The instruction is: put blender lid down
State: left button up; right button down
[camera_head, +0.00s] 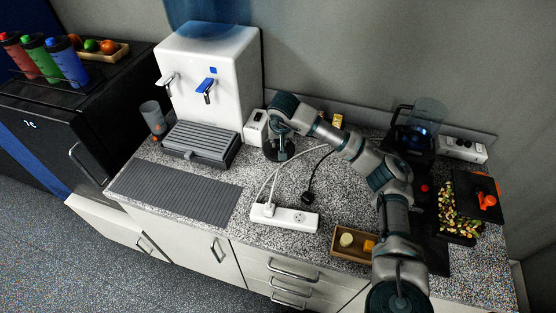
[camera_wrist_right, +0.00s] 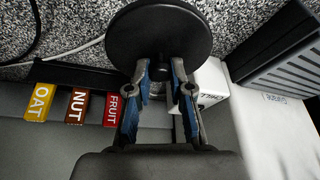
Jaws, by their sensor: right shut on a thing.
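The blender lid (camera_wrist_right: 160,30) is a round black disc in the right wrist view. My right gripper (camera_wrist_right: 162,78) is shut on the stem of the lid. In the head view my right gripper (camera_head: 282,140) points down over the back of the counter, between the water dispenser and the socket strip. The lid is small and dark under it there, and I cannot tell whether it touches the counter. The blender (camera_head: 418,125) stands at the back right, with its clear jar open at the top. My left gripper is not in view.
The white water dispenser (camera_head: 215,75) and a small white box (camera_head: 255,127) stand left of the gripper. A white power strip (camera_head: 284,217) with cables lies in front. Bars (camera_wrist_right: 75,105) stand behind. A wooden tray (camera_head: 340,250) and chopped food (camera_head: 458,215) are right. A grey mat (camera_head: 175,190) lies left.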

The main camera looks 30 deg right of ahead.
notch_tip(320, 180, down, 7)
jog(key=shift+f+b, duration=0.1)
jog(key=shift+b, duration=0.25)
jog(key=c, duration=1)
grip_release()
jog(key=shift+c, duration=0.2)
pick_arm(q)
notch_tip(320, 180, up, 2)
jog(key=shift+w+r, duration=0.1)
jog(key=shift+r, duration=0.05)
pick_arm(e)
jog(key=p+v, duration=0.1)
jog(key=v, duration=1)
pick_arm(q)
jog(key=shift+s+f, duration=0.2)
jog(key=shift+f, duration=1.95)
pick_arm(e)
jog(key=shift+s+a+r, duration=0.1)
jog(key=shift+s+r, duration=0.05)
jog(key=shift+r, duration=0.4)
